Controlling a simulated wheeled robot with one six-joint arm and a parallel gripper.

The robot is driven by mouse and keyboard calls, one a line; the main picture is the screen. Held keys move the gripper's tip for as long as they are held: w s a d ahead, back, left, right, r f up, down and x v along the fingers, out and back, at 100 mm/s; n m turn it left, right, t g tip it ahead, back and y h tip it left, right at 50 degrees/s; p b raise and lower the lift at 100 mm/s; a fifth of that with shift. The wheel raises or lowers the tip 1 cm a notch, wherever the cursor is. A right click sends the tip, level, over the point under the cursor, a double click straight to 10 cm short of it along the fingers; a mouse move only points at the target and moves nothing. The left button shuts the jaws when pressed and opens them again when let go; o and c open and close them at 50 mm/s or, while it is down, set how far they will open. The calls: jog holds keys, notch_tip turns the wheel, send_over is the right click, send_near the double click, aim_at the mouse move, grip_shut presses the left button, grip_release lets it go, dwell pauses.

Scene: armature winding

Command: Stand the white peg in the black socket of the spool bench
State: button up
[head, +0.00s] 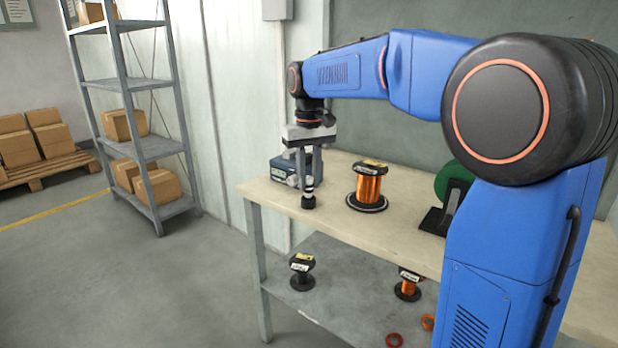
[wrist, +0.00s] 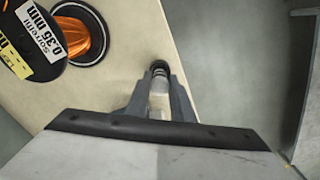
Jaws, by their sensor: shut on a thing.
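My gripper (head: 308,180) points down over the front left corner of the spool bench (head: 333,176) and is shut on the white peg (head: 309,185). The black socket (head: 309,202) stands on the bench top directly below the peg. In the wrist view the peg (wrist: 159,88) lies between the fingers, with the black socket (wrist: 159,68) just past its end. The peg looks upright and in line with the socket. The fingers hide part of it, and I cannot tell whether its lower end is inside the socket.
A copper wire spool (head: 369,186) stands to the right on the bench. A blue box (head: 284,168) is behind my gripper, and a green spool (head: 454,180) is farther right. Several spools and rings lie on the lower shelf (head: 330,275). The bench's left edge is close.

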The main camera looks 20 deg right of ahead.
jog(key=shift+f, duration=1)
dwell(0.4)
jog(key=o, duration=1)
notch_tip(320, 180, up, 17)
jog(key=s+d+f+t, duration=0.1)
jog(key=s+d+f, duration=0.1)
jog(key=s+f, duration=0.5)
jog(key=s+d+f+t, duration=0.2)
jog(key=s+d+f, duration=0.1)
jog(key=s, duration=0.8)
jog(key=shift+m+t, duration=0.6)
jog(key=shift+t, duration=0.3)
jog(key=s+f, duration=0.5)
jog(key=f, duration=0.1)
jog(key=s+d+f, duration=0.1)
jog(key=s+f, duration=0.4)
jog(key=f, duration=0.1)
jog(key=s+f, duration=0.5)
jog(key=f, duration=0.1)
jog(key=shift+d, duration=0.3)
